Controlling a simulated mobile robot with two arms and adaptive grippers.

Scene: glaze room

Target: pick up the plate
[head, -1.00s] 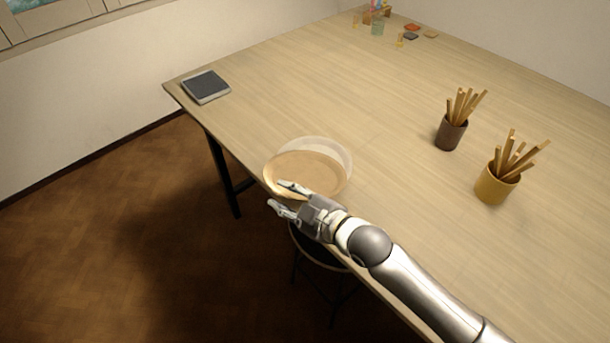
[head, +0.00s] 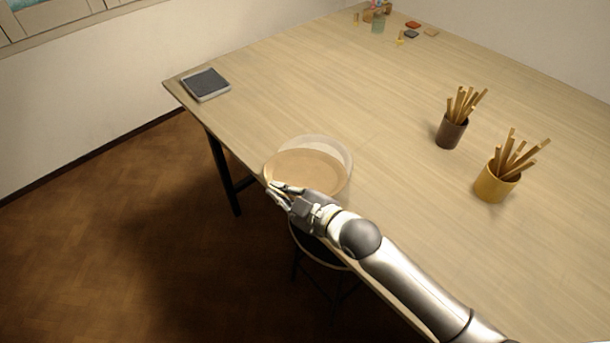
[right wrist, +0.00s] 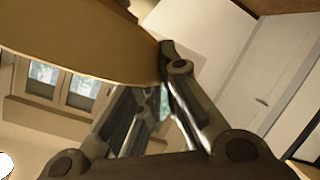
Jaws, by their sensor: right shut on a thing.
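The tan round plate (head: 308,170) is at the near edge of the table, overlapping a paler round dish (head: 335,146) behind it. I cannot tell whether the plate touches this dish. My right gripper (head: 278,190) is at the plate's near left rim, with its fingers closed on the rim. In the right wrist view the plate (right wrist: 85,38) fills the upper left, and its edge runs to the fingertips of the right gripper (right wrist: 160,82). My left gripper is not in view.
A brown cup (head: 451,132) and a yellow cup (head: 493,187), both holding wooden sticks, stand to the right. A dark square pad (head: 206,84) lies at the left corner. A stool (head: 322,254) is below the table edge. The middle of the table (head: 350,90) is clear.

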